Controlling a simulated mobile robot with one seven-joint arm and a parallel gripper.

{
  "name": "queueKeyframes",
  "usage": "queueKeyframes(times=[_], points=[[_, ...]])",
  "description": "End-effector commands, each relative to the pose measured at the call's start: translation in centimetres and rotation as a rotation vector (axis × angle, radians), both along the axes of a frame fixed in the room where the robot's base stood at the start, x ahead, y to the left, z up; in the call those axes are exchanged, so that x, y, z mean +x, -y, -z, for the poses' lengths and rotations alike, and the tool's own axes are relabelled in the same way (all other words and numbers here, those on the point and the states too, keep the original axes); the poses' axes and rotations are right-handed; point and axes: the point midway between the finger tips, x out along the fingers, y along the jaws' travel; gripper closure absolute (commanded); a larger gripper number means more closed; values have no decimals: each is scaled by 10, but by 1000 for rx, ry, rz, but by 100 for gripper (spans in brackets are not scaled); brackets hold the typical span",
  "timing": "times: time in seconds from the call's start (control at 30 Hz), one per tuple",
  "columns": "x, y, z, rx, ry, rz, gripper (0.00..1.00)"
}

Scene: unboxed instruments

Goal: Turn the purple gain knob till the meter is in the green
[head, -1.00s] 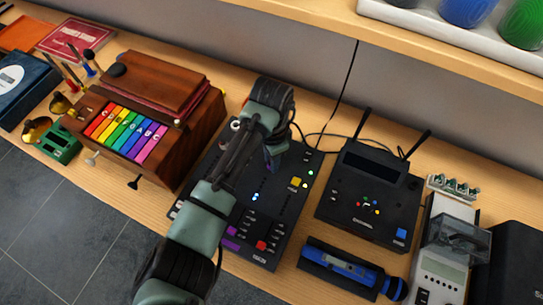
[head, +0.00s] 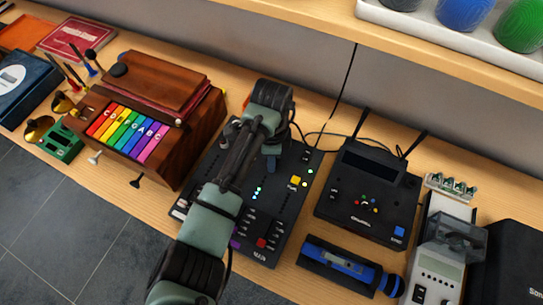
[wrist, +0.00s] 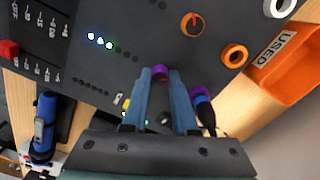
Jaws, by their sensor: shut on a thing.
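The purple gain knob (wrist: 160,70) shows in the wrist view between my gripper's fingertips (wrist: 161,75), on a black panel (wrist: 75,75). My gripper is shut on the knob, and the fingers hide much of it. In the head view my gripper (head: 271,160) is over the same black panel (head: 285,212), and the knob is hidden there. The meter is a slanted row of small lights (wrist: 100,41). The dots beyond are dark. The lit lights also show in the head view (head: 257,189).
An orange knob (wrist: 192,23) and an orange-ringed socket (wrist: 235,56) are beside the purple knob. A purple-ringed plug (wrist: 200,96) is close to one finger. A wooden instrument with coloured keys (head: 150,105) stands left, a black antenna unit (head: 367,195) right.

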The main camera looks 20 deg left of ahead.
Motion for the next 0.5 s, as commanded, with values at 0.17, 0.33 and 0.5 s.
queueKeyframes(times=[0.17,0.33,0.5], points=[[1,0,-1,0,2,-1,100],[1,0,-1,0,2,-1,61],[0,0,-1,0,2,-2,44]])
